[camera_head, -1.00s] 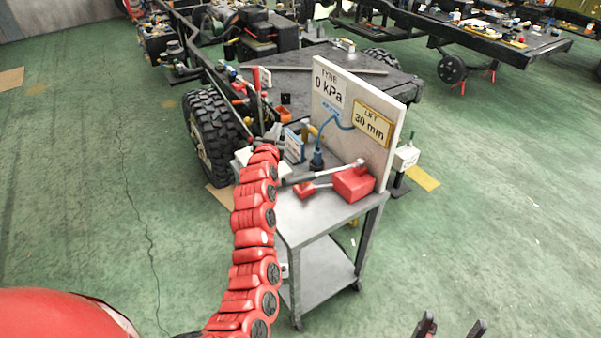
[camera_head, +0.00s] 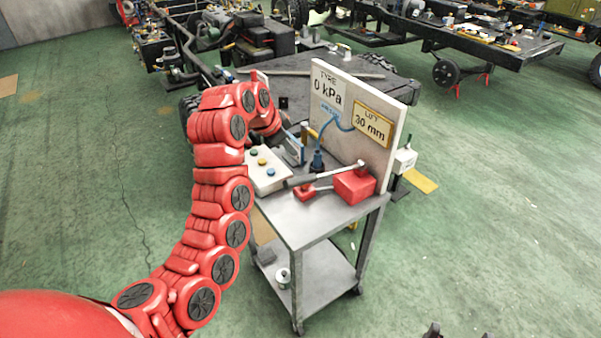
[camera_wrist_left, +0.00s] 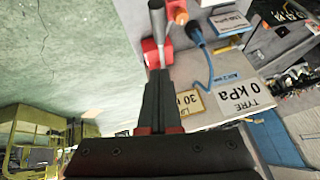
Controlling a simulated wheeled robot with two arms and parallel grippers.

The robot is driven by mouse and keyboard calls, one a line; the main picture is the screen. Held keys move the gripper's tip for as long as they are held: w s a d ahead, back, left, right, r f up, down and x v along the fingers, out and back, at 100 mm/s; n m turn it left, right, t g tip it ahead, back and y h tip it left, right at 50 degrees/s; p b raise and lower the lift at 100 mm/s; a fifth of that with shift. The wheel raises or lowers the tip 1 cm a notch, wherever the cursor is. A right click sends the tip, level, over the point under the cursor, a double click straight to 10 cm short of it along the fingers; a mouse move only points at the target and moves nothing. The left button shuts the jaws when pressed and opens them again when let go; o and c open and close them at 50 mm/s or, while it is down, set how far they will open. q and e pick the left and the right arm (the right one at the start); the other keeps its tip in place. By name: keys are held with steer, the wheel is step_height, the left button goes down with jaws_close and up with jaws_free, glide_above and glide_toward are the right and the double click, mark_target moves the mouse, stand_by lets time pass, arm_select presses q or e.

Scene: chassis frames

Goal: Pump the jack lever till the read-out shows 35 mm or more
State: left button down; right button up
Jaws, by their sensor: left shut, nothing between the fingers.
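The red jack (camera_head: 353,185) sits on the grey trolley's (camera_head: 312,222) top. Its grey lever (camera_head: 325,173) with a dark grip slopes slightly down to the left. The lift read-out (camera_head: 373,123) on the white board shows 30 mm. My left gripper (camera_wrist_left: 160,75) is shut and empty; the head view hides it behind my red arm links. In the left wrist view, its fingertips point toward the lever (camera_wrist_left: 157,20) and a red jack part (camera_wrist_left: 150,53); I cannot tell whether they touch. My right gripper's (camera_head: 460,332) tips show apart at the bottom edge.
A white box with coloured buttons (camera_head: 266,170) and a blue hose (camera_head: 322,140) are left of the jack. The tyre read-out (camera_head: 327,88) shows 0 kPa. A chassis frame (camera_head: 300,72) stands behind. Green floor is open at the right.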

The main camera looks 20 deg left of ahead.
arm_select(q)
steer(key=p, duration=0.4)
glide_above(305, 177)
steer(key=s, duration=0.2)
step_height(305, 177, down, 8)
steer(key=f+p, duration=0.2)
steer(key=f, duration=0.1)
steer(key=shift+a+f, duration=0.1)
steer(key=shift+a, duration=0.2)
steer(key=shift+a+f, duration=0.15)
steer(key=shift+f, duration=0.35)
